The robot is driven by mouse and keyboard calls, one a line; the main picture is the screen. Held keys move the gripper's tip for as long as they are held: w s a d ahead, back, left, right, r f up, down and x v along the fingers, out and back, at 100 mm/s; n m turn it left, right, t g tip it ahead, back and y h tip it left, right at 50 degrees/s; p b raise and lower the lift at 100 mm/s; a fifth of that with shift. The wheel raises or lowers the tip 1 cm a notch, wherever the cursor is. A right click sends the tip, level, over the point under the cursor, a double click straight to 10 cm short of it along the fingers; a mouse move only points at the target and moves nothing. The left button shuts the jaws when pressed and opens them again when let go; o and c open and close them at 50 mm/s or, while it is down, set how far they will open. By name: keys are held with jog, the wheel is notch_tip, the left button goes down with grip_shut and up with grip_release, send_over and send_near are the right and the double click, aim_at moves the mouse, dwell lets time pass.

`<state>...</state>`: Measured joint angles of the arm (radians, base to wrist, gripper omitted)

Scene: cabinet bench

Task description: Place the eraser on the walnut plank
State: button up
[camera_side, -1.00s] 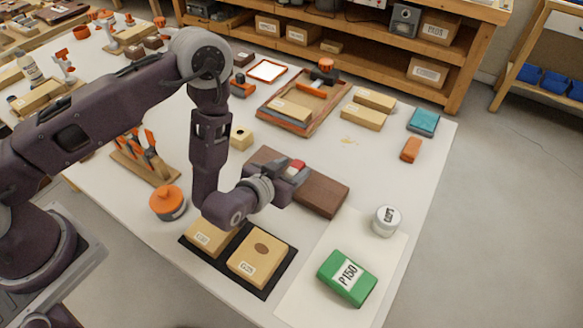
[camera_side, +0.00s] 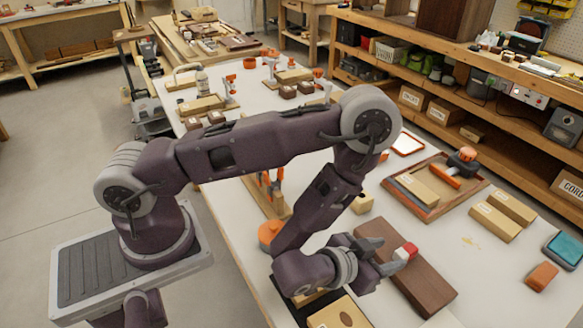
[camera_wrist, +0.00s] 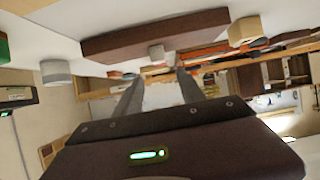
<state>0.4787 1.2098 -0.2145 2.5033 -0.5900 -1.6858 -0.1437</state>
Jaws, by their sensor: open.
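A small red and pale eraser (camera_side: 407,250) rests on the dark brown walnut plank (camera_side: 425,287), close to its upper part. My gripper (camera_side: 386,254) is open beside the eraser, low over the plank, its fingers level with the eraser's pale end. In the wrist view, the two fingers of my gripper (camera_wrist: 160,84) are spread with a clear gap between them. The walnut plank (camera_wrist: 210,24) lies beyond the tips, and the eraser's pale end (camera_wrist: 156,52) shows against it, apart from the fingers.
A wooden tray (camera_side: 420,205) with tools stands behind the plank. An orange-lidded jar (camera_side: 268,235) and a small yellow block (camera_side: 362,204) are near my arm.

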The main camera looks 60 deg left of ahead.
jog(key=a+r+g+h, duration=0.2)
jog(key=a+r+g, duration=0.1)
jog(key=r, duration=1.7)
jog(key=s+a+r+g, duration=0.1)
jog(key=s+a+r, duration=0.1)
jog(key=s, duration=0.5)
jog(key=s+a+r+g+y, duration=0.1)
jog(key=s+a+r, duration=0.2)
jog(key=s+a, duration=0.2)
jog(key=s+a+r+g+y, duration=0.1)
jog(key=s+a+r+g, duration=0.1)
jog(key=s, duration=0.9)
jog(key=shift+s+a+r, duration=0.15)
jog(key=shift+s+a, duration=0.05)
jog(key=shift+a, duration=0.55)
